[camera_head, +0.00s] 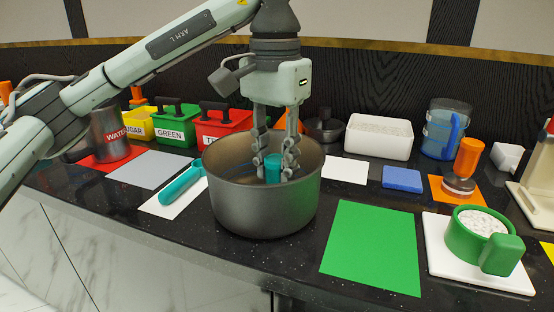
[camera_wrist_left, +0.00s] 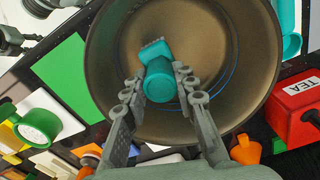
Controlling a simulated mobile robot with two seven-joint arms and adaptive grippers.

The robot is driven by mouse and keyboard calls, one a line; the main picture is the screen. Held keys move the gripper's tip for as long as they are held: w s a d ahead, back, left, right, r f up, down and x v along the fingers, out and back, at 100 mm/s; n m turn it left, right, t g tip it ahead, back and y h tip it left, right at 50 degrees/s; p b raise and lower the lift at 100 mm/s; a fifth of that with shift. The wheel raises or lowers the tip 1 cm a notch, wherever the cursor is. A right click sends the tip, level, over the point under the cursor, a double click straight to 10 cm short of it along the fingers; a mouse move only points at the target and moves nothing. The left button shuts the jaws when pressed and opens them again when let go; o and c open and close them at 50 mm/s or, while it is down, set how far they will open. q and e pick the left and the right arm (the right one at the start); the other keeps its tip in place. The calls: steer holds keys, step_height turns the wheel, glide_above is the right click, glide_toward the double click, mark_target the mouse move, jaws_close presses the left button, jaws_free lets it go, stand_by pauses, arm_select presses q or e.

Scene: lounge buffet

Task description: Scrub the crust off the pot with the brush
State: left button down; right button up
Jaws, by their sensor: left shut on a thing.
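A large grey-brown pot (camera_head: 262,205) stands on the dark counter, with a teal handle (camera_head: 181,186) pointing left. My left gripper (camera_head: 275,168) reaches down into the pot from above. It is shut on a teal brush (camera_head: 273,161), whose round end shows between the fingers. In the left wrist view the brush (camera_wrist_left: 160,80) is held over the pot's inside, its pale bristle end (camera_wrist_left: 152,48) towards the inner floor of the pot (camera_wrist_left: 205,45). Thin blue curved marks show on the pot's inside. I cannot tell whether the bristles touch the pot. My right gripper is not in view.
A green mat (camera_head: 372,246) lies right of the pot, then a white board (camera_head: 453,258) with a green cup (camera_head: 470,240). Behind stand a red box (camera_head: 222,124), a green box (camera_head: 172,126), a white tub (camera_head: 379,140) and a blue jug (camera_head: 442,128).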

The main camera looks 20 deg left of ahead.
arm_select(q)
steer(key=shift+s+a, duration=0.1)
steer(key=shift+s, duration=1.55)
steer(key=shift+w, duration=0.1)
steer(key=shift+w+p, duration=0.35)
steer(key=shift+w, duration=1.65)
steer(key=shift+s, duration=0.15)
steer(key=shift+s+f, duration=0.15)
steer(key=shift+s, duration=1.8)
steer(key=shift+w, duration=2.05)
